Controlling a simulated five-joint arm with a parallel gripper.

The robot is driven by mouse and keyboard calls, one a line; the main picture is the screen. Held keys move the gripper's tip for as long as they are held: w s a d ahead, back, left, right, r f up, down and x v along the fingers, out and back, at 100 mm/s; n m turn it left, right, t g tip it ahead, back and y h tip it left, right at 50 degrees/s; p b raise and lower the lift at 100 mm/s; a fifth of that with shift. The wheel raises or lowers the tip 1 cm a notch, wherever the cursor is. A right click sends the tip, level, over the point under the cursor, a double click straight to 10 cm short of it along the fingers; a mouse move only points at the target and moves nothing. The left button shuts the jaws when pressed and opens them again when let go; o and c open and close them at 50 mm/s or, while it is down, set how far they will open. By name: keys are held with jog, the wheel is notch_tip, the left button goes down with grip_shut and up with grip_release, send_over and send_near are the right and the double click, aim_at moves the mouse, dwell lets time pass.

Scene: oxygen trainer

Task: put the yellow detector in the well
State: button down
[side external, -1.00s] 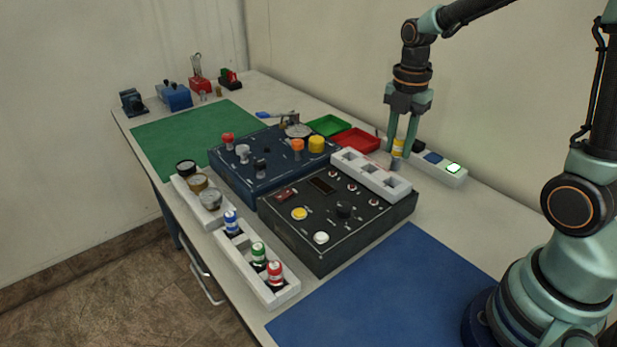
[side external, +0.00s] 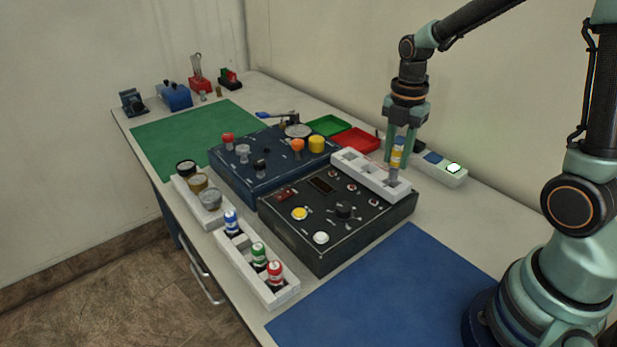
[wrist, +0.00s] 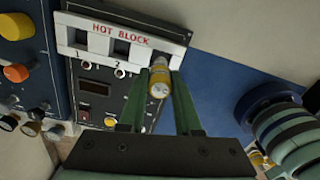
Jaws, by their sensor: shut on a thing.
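The yellow detector (side external: 398,156) is a small cylinder with a yellow band and a grey lower end. My gripper (side external: 399,158) is shut on it and holds it upright. The white hot block (side external: 352,166), with a row of square wells, lies along the back of the black panel. The detector's lower end is at the well nearest my base; I cannot tell if it has entered. In the wrist view the detector (wrist: 160,80) sits between my fingers (wrist: 165,72) and hides that well. Two other wells of the block (wrist: 100,26) look empty.
A white strip (side external: 452,179) with a lit green-white square stands behind the block. A black panel (side external: 330,245) with knobs and a blue panel (side external: 235,178) lie in front and left. A white rack (side external: 275,293) holds blue, green and red bottles. The blue mat (side external: 400,295) is clear.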

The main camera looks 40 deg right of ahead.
aim_at(395, 166)
dwell(0.7)
jog(key=shift+f, duration=0.4)
jog(key=shift+f, duration=1)
jog(key=shift+f, duration=0.25)
jog(key=c, duration=0.5)
grip_release()
